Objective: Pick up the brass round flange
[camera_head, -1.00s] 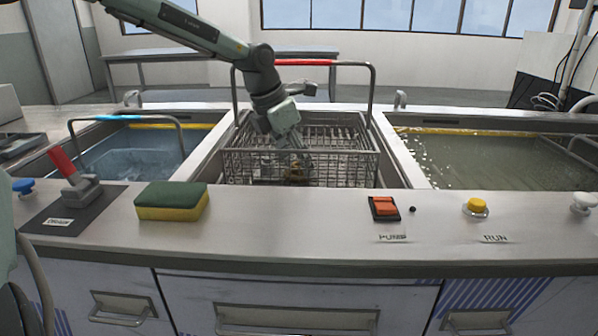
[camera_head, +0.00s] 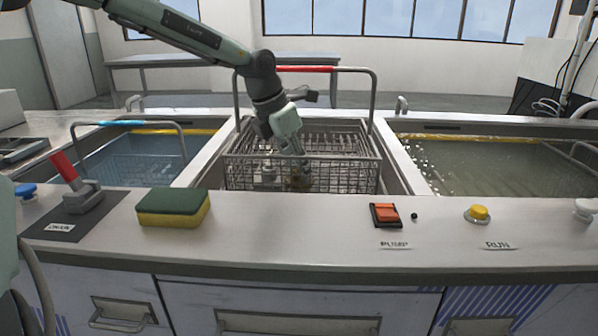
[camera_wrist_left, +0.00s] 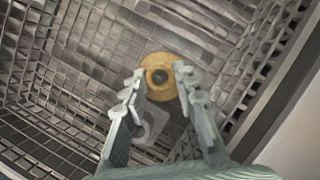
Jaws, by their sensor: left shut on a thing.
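In the head view the flange (camera_head: 300,183) shows only as a small brownish patch behind the basket mesh. My left gripper (camera_wrist_left: 161,84) reaches down into the wire basket (camera_head: 340,176) and is shut on the flange; it also shows in the head view (camera_head: 296,168). I cannot tell whether the flange touches the basket floor. My right gripper is not in view.
A grey metal part (camera_wrist_left: 152,126) lies in the basket close to my fingers. The basket has mesh walls and a tall red-gripped handle (camera_head: 305,69). Tanks of liquid lie left and right. A sponge (camera_head: 173,207) and switches sit on the front ledge.

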